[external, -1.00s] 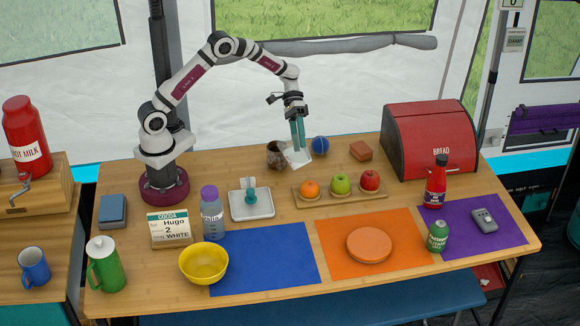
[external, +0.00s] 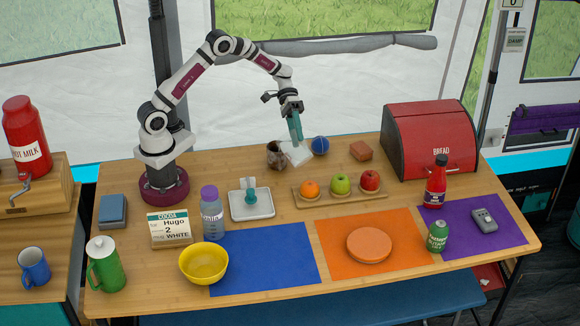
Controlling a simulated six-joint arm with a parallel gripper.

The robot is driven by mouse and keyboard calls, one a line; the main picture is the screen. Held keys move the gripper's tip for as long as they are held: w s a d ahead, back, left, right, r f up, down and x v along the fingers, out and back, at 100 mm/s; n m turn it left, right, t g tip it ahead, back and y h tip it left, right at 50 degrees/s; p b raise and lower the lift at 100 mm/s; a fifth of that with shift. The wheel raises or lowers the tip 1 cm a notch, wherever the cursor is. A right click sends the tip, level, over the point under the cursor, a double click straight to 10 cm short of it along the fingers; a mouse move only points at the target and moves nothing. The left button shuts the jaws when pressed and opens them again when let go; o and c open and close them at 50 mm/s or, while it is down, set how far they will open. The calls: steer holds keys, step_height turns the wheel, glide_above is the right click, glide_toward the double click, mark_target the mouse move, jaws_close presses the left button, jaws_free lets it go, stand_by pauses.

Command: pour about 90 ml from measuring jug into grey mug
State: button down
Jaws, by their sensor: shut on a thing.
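My gripper (external: 296,139), with teal fingers, is shut on the pale measuring jug (external: 299,154) at the back of the table. The jug is tilted, with its left side close to the mug. The grey mug (external: 274,159), dark and mottled, stands upright on the table just left of the jug. Whether the jug touches the mug's rim is too small to tell. No stream of liquid can be made out, and the levels in the jug and mug cannot be seen.
A blue ball (external: 320,145) sits close to the jug's right. A fruit board (external: 340,196) lies in front, and a white tray (external: 251,213) with a teal-handled item is front left. A red bread bin (external: 430,140) stands at right.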

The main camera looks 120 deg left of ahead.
mark_target(307, 155)
steer(key=shift+s+a+r+m+t+h+p, duration=0.2)
steer(key=shift+s+r+m+t+h+p, duration=0.15)
steer(key=shift+s+r+t+p, duration=0.5)
stand_by(1.9)
steer(key=w+f+g+y, duration=0.1)
steer(key=g, duration=0.1)
steer(key=w+d+f+n+g+y, duration=0.1)
steer(key=w+f+g, duration=0.1)
steer(key=shift+w+f, duration=0.25)
steer(key=shift+w+f+n+g, duration=0.25)
steer(key=shift+w+f+g, duration=0.05)
steer(key=shift+f+g, duration=0.3)
stand_by(0.8)
steer(key=shift+w+d+f+g+y+b, duration=0.15)
steer(key=shift+w+d+f+g+y, duration=0.1)
steer(key=shift+w+g, duration=0.3)
steer(key=shift+w+d+f+g+y+b, duration=0.1)
steer(key=shift+w+f+g+y+b, duration=0.15)
steer(key=shift+w, duration=0.4)
steer(key=shift+w+d+r+n+g+y+b, duration=0.2)
steer(key=shift+w+r+n+g+b, duration=0.1)
steer(key=shift+w+g, duration=0.5)
steer(key=shift+w+d+r+n+g+y+b, duration=0.15)
steer(key=shift+w+d+g+y+b, duration=0.1)
steer(key=shift+w+g, duration=0.55)
steer(key=shift+w+d+r+n+g+y+b, duration=0.25)
steer(key=shift+w+g, duration=0.3)
steer(key=shift+g, duration=0.4)
